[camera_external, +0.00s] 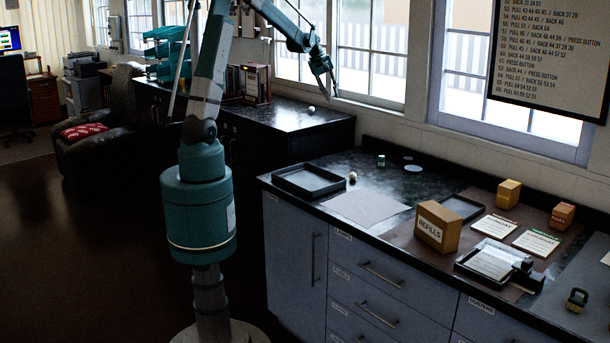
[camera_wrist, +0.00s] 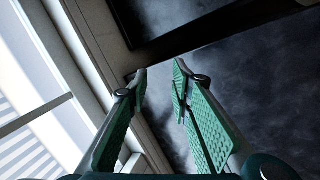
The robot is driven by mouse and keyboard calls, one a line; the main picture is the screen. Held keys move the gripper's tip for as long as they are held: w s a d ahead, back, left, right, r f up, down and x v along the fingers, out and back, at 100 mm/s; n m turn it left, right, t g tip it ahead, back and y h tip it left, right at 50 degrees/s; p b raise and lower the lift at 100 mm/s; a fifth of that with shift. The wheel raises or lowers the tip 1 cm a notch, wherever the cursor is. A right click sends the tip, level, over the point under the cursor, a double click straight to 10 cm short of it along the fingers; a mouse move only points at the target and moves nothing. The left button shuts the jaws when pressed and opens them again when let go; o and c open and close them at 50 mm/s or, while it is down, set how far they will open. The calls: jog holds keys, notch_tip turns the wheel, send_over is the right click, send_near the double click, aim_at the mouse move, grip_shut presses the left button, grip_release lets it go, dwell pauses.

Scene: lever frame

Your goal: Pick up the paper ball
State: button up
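Two small pale round things could be the paper ball, and both are too small to tell apart. One pale ball (camera_external: 352,175) lies on the near dark counter, just right of the black tray. The other pale ball (camera_external: 311,109) lies on the far dark counter. My gripper (camera_external: 328,88) is raised by the windows, higher in the picture than both balls. In the wrist view its two green-padded fingers (camera_wrist: 158,72) are apart with nothing between them. No ball shows in the wrist view.
A black tray (camera_external: 308,181), a grey sheet (camera_external: 368,207) and a REFILLS box (camera_external: 437,226) are on the near counter. Books (camera_external: 256,84) stand on the far counter. The window frame (camera_wrist: 75,60) is close on the left in the wrist view.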

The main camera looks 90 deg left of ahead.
aim_at(312, 109)
jog(key=s+a+f+n+g+p, duration=0.1)
jog(key=s+a+f+n, duration=0.2)
jog(key=s+a, duration=1.1)
jog(key=shift+a+n+y, duration=0.4)
jog(key=shift+x, duration=1.15)
jog(key=shift+f, duration=0.15)
jog(key=shift+w, duration=0.1)
jog(key=shift+p+x, duration=0.35)
jog(key=shift+x, duration=2.2)
